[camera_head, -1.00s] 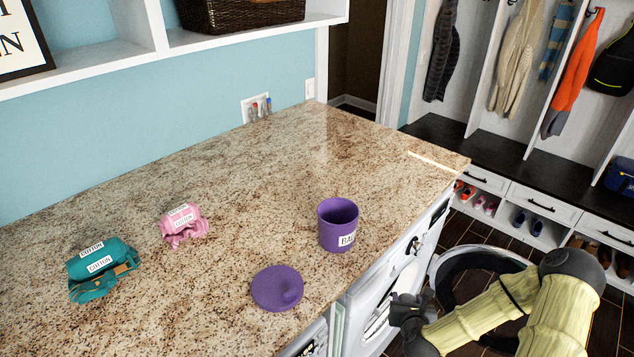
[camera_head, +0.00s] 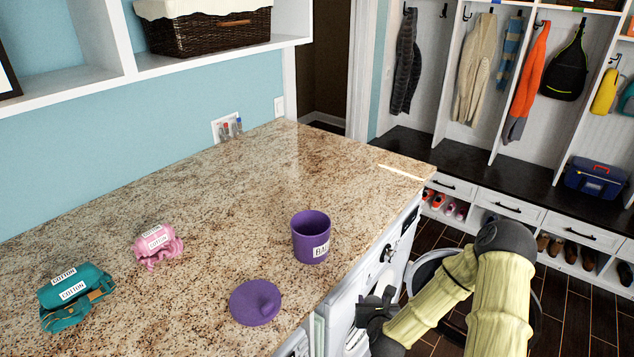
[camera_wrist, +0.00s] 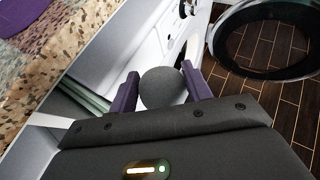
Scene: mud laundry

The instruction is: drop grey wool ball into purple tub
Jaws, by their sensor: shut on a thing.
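The grey wool ball (camera_wrist: 162,87) is held between the two fingers of my gripper (camera_wrist: 158,90) in the wrist view. In the head view my gripper (camera_head: 374,308) is in front of the washer, below the counter's front edge and to the lower right of the tub; the ball cannot be made out there. The purple tub (camera_head: 311,243) stands upright and open on the counter, near the front edge, with a white label partly readable as "BAL". Its inner floor is hidden. A round purple lid (camera_head: 255,303) lies flat on the counter to the tub's lower left.
A pink cotton bundle (camera_head: 158,247) and a teal cotton bundle (camera_head: 73,300) lie at the left of the granite counter (camera_head: 215,215). An open round washer door (camera_wrist: 265,40) stands beside my gripper. The counter behind the tub is clear.

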